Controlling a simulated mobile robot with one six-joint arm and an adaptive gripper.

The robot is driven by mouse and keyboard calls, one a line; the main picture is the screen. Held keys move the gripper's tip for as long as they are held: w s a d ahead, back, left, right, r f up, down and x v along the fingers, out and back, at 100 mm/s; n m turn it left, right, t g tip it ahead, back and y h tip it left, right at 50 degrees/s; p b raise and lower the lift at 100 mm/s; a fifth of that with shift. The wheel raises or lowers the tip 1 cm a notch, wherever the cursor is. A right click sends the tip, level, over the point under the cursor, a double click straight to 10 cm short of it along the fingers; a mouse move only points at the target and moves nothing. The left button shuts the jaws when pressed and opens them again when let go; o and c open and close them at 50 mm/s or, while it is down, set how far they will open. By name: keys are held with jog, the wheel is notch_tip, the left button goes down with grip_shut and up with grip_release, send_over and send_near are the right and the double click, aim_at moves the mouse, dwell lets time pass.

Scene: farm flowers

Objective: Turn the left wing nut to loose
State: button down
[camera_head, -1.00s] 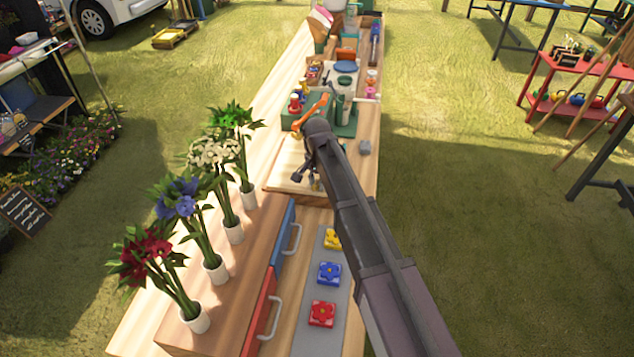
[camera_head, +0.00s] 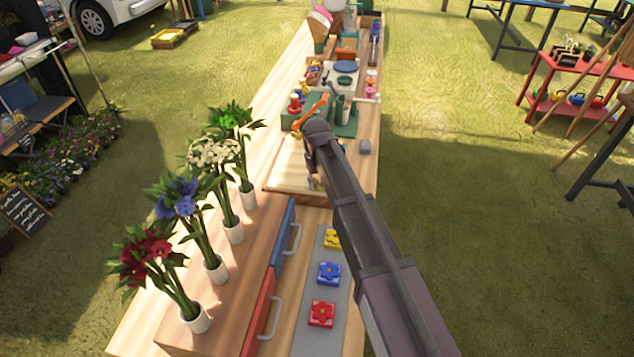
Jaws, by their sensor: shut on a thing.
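No wing nut can be made out. My dark grey arm runs up from the bottom right to a rounded joint near the green fixture and covers part of the work area. A pale wooden board (camera_head: 283,178) lies on the bench just left of the arm. A small greyish piece (camera_head: 311,182) shows on it beside the arm, too small to identify. The green fixture (camera_head: 346,129) with an orange lever (camera_head: 311,112) stands at the board's far end.
White vases with red (camera_head: 147,247), blue (camera_head: 180,198), white (camera_head: 213,152) and green (camera_head: 232,117) bouquets line the left side. Flower-marked red (camera_head: 321,314), blue (camera_head: 329,273) and yellow (camera_head: 332,239) blocks lie on a grey strip (camera_head: 310,343). A grey block (camera_head: 365,147) sits right of the arm.

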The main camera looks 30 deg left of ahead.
jog(key=n, duration=0.4)
jog(key=shift+n, duration=0.3)
jog(key=n, duration=0.4)
jog(key=shift+n, duration=0.3)
jog(key=n, duration=0.3)
jog(key=shift+n, duration=0.3)
jog(key=n, duration=0.4)
jog(key=shift+n, duration=0.3)
jog(key=n, duration=1.2)
jog(key=shift+n, duration=0.3)
